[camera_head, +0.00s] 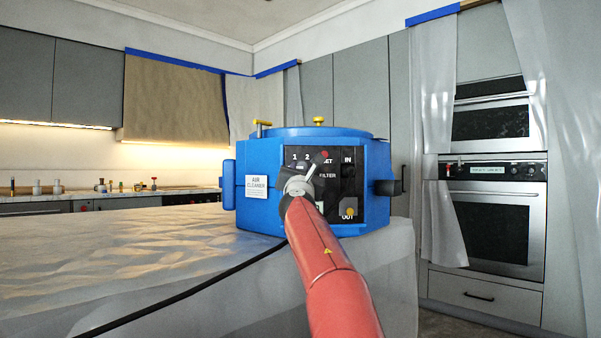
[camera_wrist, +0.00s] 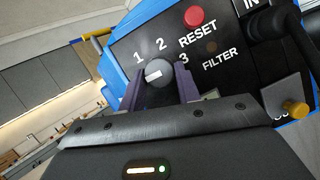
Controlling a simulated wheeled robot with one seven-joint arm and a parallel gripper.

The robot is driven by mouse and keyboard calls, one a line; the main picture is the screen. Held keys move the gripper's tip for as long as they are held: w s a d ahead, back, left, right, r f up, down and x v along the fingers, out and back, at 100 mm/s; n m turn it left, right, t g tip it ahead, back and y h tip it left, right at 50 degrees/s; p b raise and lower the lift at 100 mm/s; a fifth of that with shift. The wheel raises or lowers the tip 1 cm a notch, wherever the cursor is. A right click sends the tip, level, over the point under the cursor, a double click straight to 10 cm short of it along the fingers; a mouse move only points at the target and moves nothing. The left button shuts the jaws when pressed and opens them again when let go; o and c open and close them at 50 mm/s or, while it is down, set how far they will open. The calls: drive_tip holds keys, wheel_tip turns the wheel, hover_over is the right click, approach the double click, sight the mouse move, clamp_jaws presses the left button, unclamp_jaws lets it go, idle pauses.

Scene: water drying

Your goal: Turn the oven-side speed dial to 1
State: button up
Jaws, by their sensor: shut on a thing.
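The speed dial (camera_wrist: 158,73) is a round dark knob on the black panel of a blue air cleaner (camera_head: 262,215), with 1, 2 and 3 printed around it. My gripper (camera_wrist: 160,84) has its purple fingers on both sides of the dial and is shut on it. In the head view my gripper (camera_head: 300,184) reaches the panel below the 1 and 2 and hides the dial.
A red RESET button (camera_wrist: 194,16) is above the dial. A dark hose fitting (camera_wrist: 270,24) and a yellow knob (camera_wrist: 295,109) are to its right. The air cleaner stands on a plastic-covered counter (camera_head: 130,250). A double oven (camera_head: 495,210) is at the right.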

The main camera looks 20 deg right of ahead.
drive_tip(key=m+g+h+p, duration=0.1)
drive_tip(key=m, duration=0.1)
drive_tip(key=m+g+p, duration=0.1)
drive_tip(key=m, duration=0.2)
drive_tip(key=r+m+g+h+p, duration=0.1)
drive_tip(key=m, duration=0.2)
drive_tip(key=shift+w+a+h, duration=0.1)
drive_tip(key=shift+a+h, duration=0.2)
drive_tip(key=shift+a, duration=0.1)
drive_tip(key=m+g+p, duration=0.1)
drive_tip(key=m+p, duration=0.1)
drive_tip(key=m, duration=0.1)
drive_tip(key=shift+m+g+p, duration=0.4)
drive_tip(key=shift+m+g, duration=0.4)
drive_tip(key=shift+m, duration=0.8)
drive_tip(key=shift+f, duration=0.1)
drive_tip(key=o, duration=1)
drive_tip(key=shift+w+a, duration=0.1)
drive_tip(key=shift+a, duration=0.2)
drive_tip(key=shift+c, duration=0.2)
